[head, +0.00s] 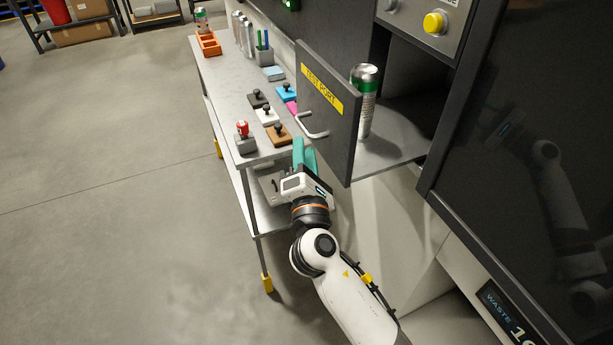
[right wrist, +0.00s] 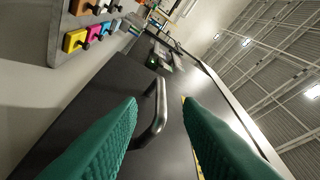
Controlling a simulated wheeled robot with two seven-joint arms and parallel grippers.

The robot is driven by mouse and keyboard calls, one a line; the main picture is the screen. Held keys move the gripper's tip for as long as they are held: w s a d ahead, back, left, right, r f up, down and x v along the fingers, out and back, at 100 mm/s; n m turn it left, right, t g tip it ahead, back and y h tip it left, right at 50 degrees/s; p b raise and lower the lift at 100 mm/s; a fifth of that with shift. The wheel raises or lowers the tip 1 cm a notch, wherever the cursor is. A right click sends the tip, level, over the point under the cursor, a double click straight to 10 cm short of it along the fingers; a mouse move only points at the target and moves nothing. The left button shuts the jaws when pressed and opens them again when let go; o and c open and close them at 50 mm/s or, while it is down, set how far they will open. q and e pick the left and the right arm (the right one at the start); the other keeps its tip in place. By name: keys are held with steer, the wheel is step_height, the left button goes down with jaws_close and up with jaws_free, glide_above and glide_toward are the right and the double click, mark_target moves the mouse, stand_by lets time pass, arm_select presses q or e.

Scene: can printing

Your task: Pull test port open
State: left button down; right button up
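The test port door (head: 338,135) is a dark panel with a yellow "TEST PORT" label (head: 322,90), and it stands swung open. Its curved metal handle (head: 312,128) is on the face toward the left. A silver and green can (head: 367,105) stands upright on the ledge behind the door. My right gripper (head: 303,150), with green fingers, is just below the handle in the head view. In the right wrist view its fingers (right wrist: 162,108) are spread apart, with the handle (right wrist: 157,115) visible between them. I see no grip on it. My left gripper is not in view.
A metal side table (head: 225,85) left of the door holds colored stamp blocks, a red-topped stamp (head: 243,130), a pen cup (head: 264,55), cans and an orange tray (head: 209,45). A control panel with a yellow button (head: 434,22) is above. Floor at left is clear.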

steer(key=b+v, duration=0.1)
steer(key=v, duration=0.4)
stand_by(0.3)
step_height(320, 180, down, 19)
steer(key=w+m+g, duration=0.1)
steer(key=m+g, duration=0.1)
steer(key=g, duration=0.3)
steer(key=s+d+f+m+g, duration=0.2)
steer(key=s+f, duration=0.1)
steer(key=f, duration=0.5)
steer(key=s+d+f+m+g, duration=0.2)
steer(key=f, duration=0.6)
steer(key=s+d+f+m+g, duration=0.2)
steer(key=s+d+f, duration=0.1)
steer(key=f, duration=0.5)
steer(key=s+d+f+m+g, duration=0.3)
steer(key=s+d+f+m, duration=0.1)
steer(key=s+f, duration=0.45)
steer(key=s+d+f+m+g, duration=0.2)
steer(key=s+d+f+m, duration=0.15)
steer(key=s+f, duration=0.5)
steer(key=s+d+f+m+g, duration=0.1)
steer(key=s+d+f+m, duration=0.1)
steer(key=s, duration=0.7)
steer(key=s+d+f+m+g, duration=0.2)
steer(key=s+d+m, duration=0.2)
steer(key=s, duration=0.6)
steer(key=shift+m, duration=0.35)
